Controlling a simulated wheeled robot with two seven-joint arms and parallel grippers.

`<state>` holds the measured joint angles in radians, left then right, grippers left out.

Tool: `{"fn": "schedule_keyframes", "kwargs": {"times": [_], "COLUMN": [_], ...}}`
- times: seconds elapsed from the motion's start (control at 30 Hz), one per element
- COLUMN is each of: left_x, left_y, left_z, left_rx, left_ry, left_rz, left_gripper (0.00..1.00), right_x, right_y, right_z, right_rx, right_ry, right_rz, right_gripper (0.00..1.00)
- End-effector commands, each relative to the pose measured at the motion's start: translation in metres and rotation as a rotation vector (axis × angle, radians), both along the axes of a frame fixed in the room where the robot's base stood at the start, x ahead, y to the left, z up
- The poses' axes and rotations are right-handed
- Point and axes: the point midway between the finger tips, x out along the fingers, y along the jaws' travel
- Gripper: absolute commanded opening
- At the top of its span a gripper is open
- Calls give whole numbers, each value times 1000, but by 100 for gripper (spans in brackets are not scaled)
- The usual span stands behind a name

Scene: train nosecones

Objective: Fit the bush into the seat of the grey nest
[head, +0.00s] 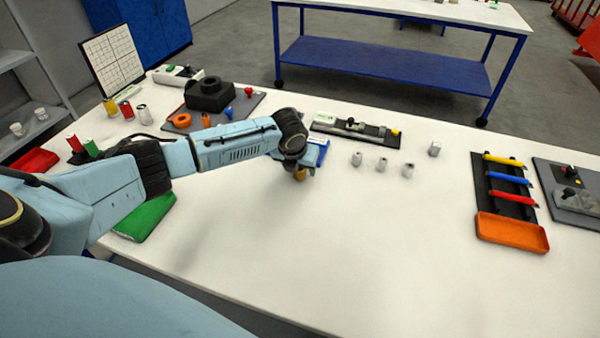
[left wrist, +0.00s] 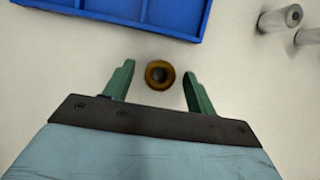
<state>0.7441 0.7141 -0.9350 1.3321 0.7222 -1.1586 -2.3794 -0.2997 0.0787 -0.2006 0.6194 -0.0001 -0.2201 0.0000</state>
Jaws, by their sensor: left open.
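The bush appears to be the brown-gold ring with a dark bore (left wrist: 160,74) in the left wrist view. It stands on the white table between the fingers of my left gripper (left wrist: 159,78), with a gap on each side. In the head view the bush (head: 301,174) shows partly below my left gripper (head: 297,163), whose fingers are mostly hidden. My left gripper is open and pointing down. I cannot tell for certain which fixture is the grey nest; a grey plate with a black fixture (head: 572,190) lies at the far right. My right gripper is out of view.
A blue compartment tray (left wrist: 120,10) lies just beyond the bush. Several grey cylinders (head: 382,164) stand to its right. A black rack (head: 505,190) with coloured bars and an orange tray (head: 512,233) are further right. The front middle of the table is clear.

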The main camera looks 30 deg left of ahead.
Motion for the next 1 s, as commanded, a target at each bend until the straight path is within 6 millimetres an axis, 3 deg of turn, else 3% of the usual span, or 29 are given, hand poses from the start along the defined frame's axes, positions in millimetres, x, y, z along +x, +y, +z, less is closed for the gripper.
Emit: {"fn": "schedule_keyframes", "kwargs": {"times": [0.17, 0.57, 0.83, 1.0], "left_x": [0, 0, 1, 2], "left_y": [0, 0, 0, 0], "left_z": [1, 1, 7, 36], "left_rx": [0, 0, 0, 0], "left_ry": [0, -2, -3, -6], "left_rz": [0, 0, 0, -2], "left_gripper": [54, 2, 1, 1], "right_x": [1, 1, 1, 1], "right_y": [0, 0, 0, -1], "right_z": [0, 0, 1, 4], "right_rx": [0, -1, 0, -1], "right_ry": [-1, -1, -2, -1], "right_rz": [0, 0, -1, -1], "right_gripper": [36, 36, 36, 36]}}
